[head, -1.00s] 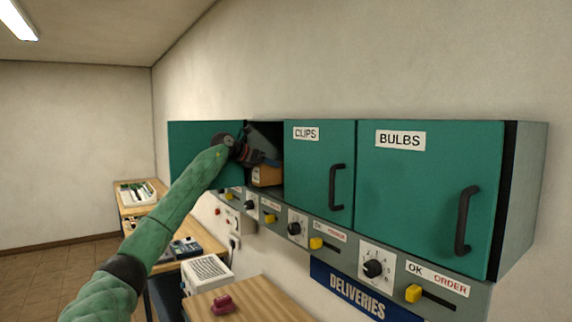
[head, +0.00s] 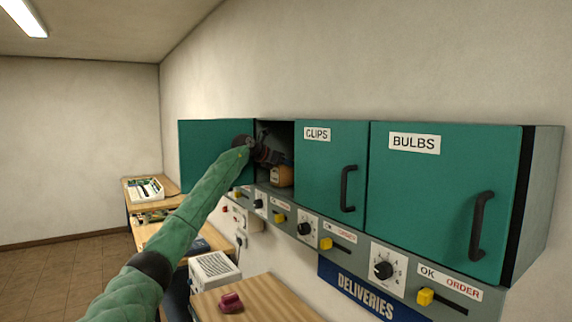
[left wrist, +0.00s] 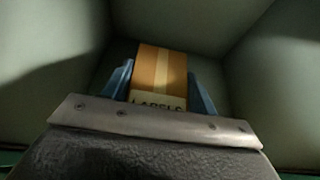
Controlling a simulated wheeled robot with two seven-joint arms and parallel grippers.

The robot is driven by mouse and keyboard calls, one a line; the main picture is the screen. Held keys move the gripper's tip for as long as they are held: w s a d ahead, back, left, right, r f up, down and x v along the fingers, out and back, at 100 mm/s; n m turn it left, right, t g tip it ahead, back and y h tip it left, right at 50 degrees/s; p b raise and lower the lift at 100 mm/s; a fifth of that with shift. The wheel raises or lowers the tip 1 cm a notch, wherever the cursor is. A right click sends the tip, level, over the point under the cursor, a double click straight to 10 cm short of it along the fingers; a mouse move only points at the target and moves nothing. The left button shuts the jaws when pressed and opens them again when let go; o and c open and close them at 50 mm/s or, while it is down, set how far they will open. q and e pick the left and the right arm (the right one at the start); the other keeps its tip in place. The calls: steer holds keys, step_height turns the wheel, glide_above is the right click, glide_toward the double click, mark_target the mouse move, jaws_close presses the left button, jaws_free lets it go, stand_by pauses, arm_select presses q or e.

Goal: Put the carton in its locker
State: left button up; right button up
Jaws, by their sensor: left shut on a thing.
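The carton (head: 281,176) is a small brown box with a paler tape strip and a label reading LABELS. It is inside the open locker (head: 276,131), left of the CLIPS locker. In the left wrist view the carton (left wrist: 162,75) sits between the two blue fingers of my left gripper (left wrist: 160,88), which is shut on it. The locker's pale inner walls (left wrist: 55,45) surround it. In the head view my left gripper (head: 272,158) reaches into the opening. I cannot tell whether the carton touches the locker floor. My right gripper is not in view.
The open locker's green door (head: 205,150) stands out to the left, beside my arm. The CLIPS door (head: 325,180) and BULBS door (head: 430,200) are shut. Below are knobs and yellow sliders (head: 425,297), a DELIVERIES sign (head: 365,296) and a bench (head: 270,300) with a red object (head: 231,302).

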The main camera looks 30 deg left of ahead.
arm_select(q)
steer(key=shift+w+d+f, duration=0.1)
steer(key=shift+w+d, duration=0.05)
steer(key=shift+w+d+f, duration=0.15)
steer(key=shift+w+f, duration=0.1)
steer(key=shift+w, duration=0.1)
steer(key=o, duration=1.1)
steer(key=shift+w+d+f, duration=0.1)
steer(key=shift+w, duration=0.1)
steer(key=shift+c, duration=0.2)
steer(key=shift+o, duration=0.9)
steer(key=shift+s+a+r, duration=0.2)
steer(key=shift+s, duration=0.15)
steer(key=b+v, duration=0.6)
steer(key=v, duration=0.6)
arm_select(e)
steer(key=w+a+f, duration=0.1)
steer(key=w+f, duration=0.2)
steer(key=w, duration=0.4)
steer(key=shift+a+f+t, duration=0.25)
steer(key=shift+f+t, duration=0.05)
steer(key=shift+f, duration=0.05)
